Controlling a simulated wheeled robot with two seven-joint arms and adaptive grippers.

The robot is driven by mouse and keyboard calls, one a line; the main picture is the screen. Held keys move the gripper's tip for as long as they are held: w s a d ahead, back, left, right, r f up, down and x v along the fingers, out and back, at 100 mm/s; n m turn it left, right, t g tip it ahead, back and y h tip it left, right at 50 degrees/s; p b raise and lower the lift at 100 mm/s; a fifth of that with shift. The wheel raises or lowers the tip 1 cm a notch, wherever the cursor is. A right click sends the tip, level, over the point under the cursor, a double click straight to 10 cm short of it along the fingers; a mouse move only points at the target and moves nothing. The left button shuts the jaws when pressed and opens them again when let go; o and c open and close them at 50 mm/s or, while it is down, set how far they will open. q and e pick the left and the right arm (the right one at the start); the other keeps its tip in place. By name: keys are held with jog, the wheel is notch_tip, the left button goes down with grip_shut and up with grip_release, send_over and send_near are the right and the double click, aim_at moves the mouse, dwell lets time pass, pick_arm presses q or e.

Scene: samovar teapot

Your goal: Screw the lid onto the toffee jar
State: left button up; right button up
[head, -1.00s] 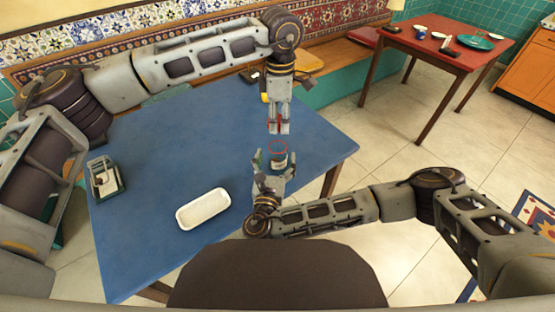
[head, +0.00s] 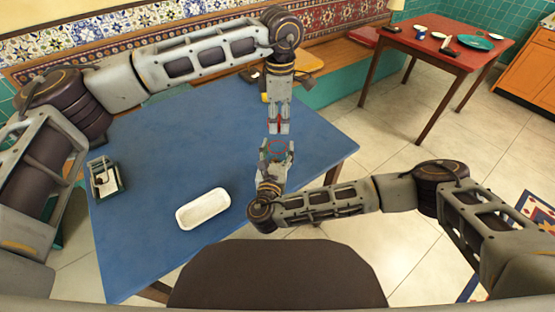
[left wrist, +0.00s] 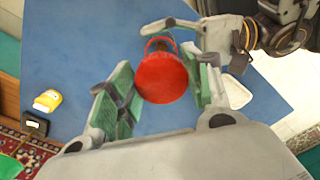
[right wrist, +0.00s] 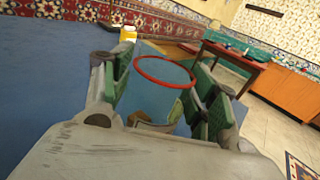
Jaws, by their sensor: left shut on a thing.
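My left gripper (head: 279,127) points down above the jar, shut on the red lid (left wrist: 162,80). The lid also shows as a thin red strip in the head view (head: 279,123). The clear toffee jar (right wrist: 160,103) has a red ring at its rim and something brown low inside. In the head view the jar's red rim (head: 279,142) is below the lid, with a gap between them. My right gripper (right wrist: 162,85) has its green-padded fingers on either side of the jar, open around it. Its fingers hide part of the jar in the head view.
A white tray (head: 193,219) and a small caddy (head: 107,188) stand on the blue table (head: 165,150). A yellow item (left wrist: 47,100) and a black one (left wrist: 35,123) are at its far side. The table's middle is clear. A red table (head: 440,60) stands beyond.

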jog(key=c, duration=0.9)
pick_arm(q)
send_over(279, 139)
jog(key=s, duration=0.2)
jog(key=shift+s+f, duration=0.1)
jog(key=shift+f, duration=2.4)
pick_arm(e)
jog(key=shift+c, duration=0.2)
pick_arm(q)
jog(key=shift+f, duration=0.15)
jog(key=shift+f, duration=0.7)
jog(key=shift+f, duration=0.6)
pick_arm(e)
grip_shut()
